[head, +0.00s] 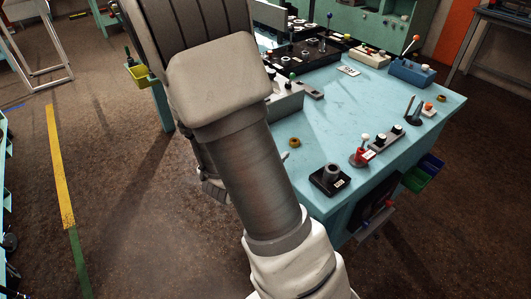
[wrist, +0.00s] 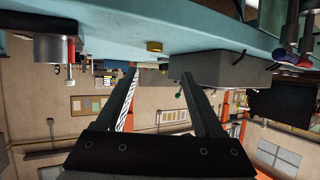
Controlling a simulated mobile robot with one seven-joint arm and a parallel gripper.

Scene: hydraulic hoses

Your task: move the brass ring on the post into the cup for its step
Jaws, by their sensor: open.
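A brass-coloured ring (head: 295,142) lies near the left edge of the teal table in the head view. A brass piece (wrist: 154,46) also shows against the table surface in the wrist view, beyond the fingertips. A grey round cup (head: 332,172) stands on a black base near the table's front corner.
The teal table (head: 330,118) has clear surface around the ring. A grey box (head: 284,101) with a green knob stands behind it. A red lever unit (head: 362,156) and a switch strip (head: 385,140) stand right of the cup. Green and blue bins (head: 417,179) hang at the right side.

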